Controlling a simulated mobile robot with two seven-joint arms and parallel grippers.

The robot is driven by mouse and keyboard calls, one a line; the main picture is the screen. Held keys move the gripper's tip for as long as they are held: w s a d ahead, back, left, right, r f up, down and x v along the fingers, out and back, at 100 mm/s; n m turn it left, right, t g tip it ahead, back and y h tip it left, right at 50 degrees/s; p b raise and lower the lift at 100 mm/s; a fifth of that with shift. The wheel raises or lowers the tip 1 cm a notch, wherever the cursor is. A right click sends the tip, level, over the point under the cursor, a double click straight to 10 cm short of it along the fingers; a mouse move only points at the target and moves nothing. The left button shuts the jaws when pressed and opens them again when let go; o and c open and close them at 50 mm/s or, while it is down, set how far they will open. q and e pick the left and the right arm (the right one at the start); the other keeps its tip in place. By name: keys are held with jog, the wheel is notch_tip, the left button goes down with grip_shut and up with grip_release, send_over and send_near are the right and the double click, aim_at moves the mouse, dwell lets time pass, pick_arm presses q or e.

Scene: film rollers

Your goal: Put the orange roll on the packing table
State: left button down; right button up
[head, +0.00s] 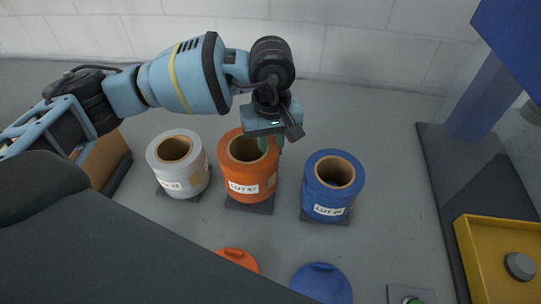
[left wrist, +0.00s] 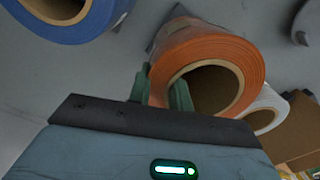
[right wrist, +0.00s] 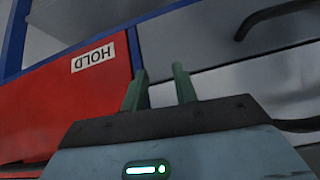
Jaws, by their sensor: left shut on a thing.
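The orange roll (head: 236,182) with a brown core and a "LOT 57" label stands upright at its dark base plate, between a white roll and a blue roll. It also shows in the left wrist view (left wrist: 205,48). My left gripper (head: 268,146) reaches down from above and is shut on the roll's wall, one finger (left wrist: 140,84) outside and the other (left wrist: 180,94) in the core. I cannot tell whether the roll is clear of its plate. My right gripper (right wrist: 160,88) is open and empty, and out of the head view. I cannot identify a packing table.
The white roll (head: 184,178) and the blue roll (head: 327,198) stand close on either side. Orange (head: 238,259) and blue (head: 322,283) discs lie in front. A yellow tray (head: 469,262) and blue post are at right. A red panel marked HOLD (right wrist: 70,105) faces my right gripper.

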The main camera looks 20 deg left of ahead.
pick_arm(q)
jog(key=shift+f, duration=1.9)
jog(key=c, duration=1.3)
grip_release()
jog(key=shift+f, duration=0.1)
notch_tip(320, 180, up, 12)
jog(key=shift+r, duration=0.15)
